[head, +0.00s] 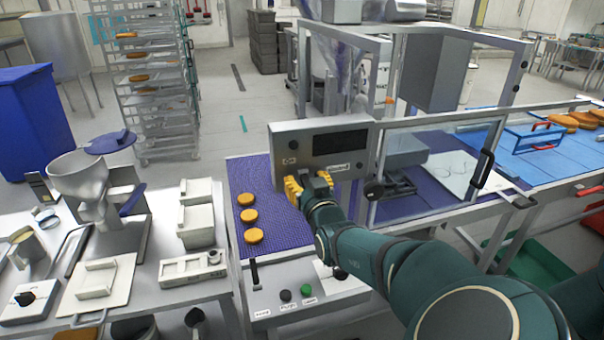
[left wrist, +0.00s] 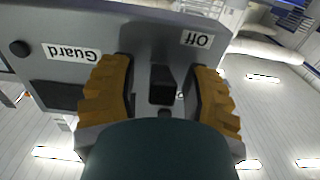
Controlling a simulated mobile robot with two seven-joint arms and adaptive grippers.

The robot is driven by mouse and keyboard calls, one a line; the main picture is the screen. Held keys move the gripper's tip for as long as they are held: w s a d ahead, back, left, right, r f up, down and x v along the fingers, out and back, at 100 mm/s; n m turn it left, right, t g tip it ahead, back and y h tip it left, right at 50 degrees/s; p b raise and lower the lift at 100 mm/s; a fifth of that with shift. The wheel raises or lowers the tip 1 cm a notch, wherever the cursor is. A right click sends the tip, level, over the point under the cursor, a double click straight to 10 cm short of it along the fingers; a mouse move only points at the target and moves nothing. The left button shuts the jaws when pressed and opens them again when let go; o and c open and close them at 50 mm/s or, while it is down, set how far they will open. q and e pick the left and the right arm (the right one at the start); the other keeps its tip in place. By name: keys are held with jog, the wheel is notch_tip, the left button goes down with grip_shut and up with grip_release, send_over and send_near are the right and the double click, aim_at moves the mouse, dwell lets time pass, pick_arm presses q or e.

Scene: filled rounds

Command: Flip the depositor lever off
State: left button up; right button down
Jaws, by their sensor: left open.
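A grey control box (head: 320,146) with a dark display stands over the conveyor in the head view. My left gripper (head: 308,186), with yellow fingers, is at its lower edge. In the left wrist view, the box's underside or face (left wrist: 70,35) carries "Guard" and "Off" labels. A short black lever (left wrist: 162,82) sticks out near the "Off" label (left wrist: 197,40). The open fingers of my left gripper (left wrist: 163,95) stand on either side of this lever, with gaps showing. In the head view my gripper hides the lever. My right gripper is not in view.
Several round patties (head: 249,216) lie on the purple conveyor belt (head: 270,185). A clear guard with a black handle (head: 482,168) stands to the right of the box. A panel with buttons (head: 295,292) is in front. A steel table (head: 190,292) with a funnel (head: 85,180) is at left.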

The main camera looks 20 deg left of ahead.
pick_arm(q)
jog(key=shift+w+a, duration=0.15)
jog(key=shift+w, duration=0.05)
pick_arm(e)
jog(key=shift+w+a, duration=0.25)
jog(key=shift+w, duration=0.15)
pick_arm(q)
grip_shut()
jog(key=shift+s+r, duration=0.1)
jog(key=shift+s, duration=0.05)
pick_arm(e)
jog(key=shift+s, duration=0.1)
